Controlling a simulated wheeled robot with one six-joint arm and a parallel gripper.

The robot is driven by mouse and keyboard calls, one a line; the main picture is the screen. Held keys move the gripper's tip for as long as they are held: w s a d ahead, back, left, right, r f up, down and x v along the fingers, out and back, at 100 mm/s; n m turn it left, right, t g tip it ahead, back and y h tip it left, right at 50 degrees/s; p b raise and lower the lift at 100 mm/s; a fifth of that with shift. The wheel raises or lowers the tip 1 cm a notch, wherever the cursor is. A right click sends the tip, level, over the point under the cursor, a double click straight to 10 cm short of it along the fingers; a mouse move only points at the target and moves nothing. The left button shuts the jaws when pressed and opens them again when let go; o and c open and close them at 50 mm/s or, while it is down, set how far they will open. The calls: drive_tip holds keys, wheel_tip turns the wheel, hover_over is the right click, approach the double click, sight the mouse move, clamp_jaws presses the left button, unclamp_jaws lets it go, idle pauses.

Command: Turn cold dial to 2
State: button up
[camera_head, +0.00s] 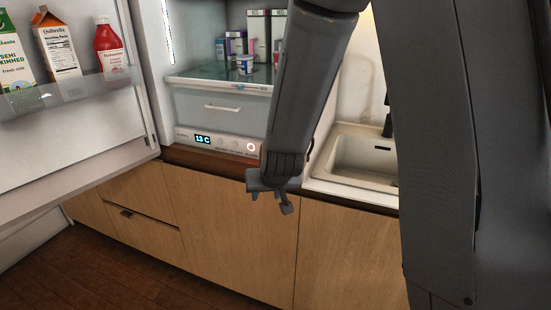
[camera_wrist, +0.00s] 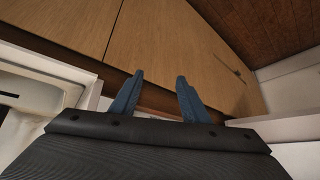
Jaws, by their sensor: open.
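The fridge control strip with a lit display (camera_head: 203,139) reading "13 C" runs along the bottom of the open fridge in the head view. A round lit dial (camera_head: 251,146) is at the right part of the strip; its marks are too small to read. My gripper (camera_head: 270,203) points down in front of the wooden cabinet, below and slightly right of the dial, apart from it. In the wrist view my gripper's two blue fingers (camera_wrist: 158,95) are apart with nothing between them. The dial is not identifiable in the wrist view.
The open fridge door (camera_head: 70,130) with cartons and a red bottle stands at the left. A drawer (camera_head: 215,118) and a shelf with several items are above the strip. A sink (camera_head: 362,160) is at the right. Wooden cabinet fronts (camera_head: 235,235) lie below.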

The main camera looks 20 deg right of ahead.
drive_tip(key=shift+w+d+r+m+t+h+p, duration=0.1)
drive_tip(key=shift+w+d+m+t+h+p, duration=0.3)
drive_tip(key=shift+w+d+t+h+p, duration=1.6)
drive_tip(key=shift+w+a+r+m+t+h+b, duration=0.15)
drive_tip(key=shift+w+m+t+h+b, duration=0.75)
drive_tip(key=shift+w, duration=2.7)
drive_tip(key=shift+w+d+r+n+t+h+p, duration=0.1)
drive_tip(key=shift+w+d+t+h+p, duration=0.9)
drive_tip(key=shift+w+h, duration=1.4)
drive_tip(key=shift+w+a+y, duration=0.1)
drive_tip(key=shift+w+y, duration=0.3)
drive_tip(key=c, duration=1.1)
drive_tip(key=shift+o, duration=0.2)
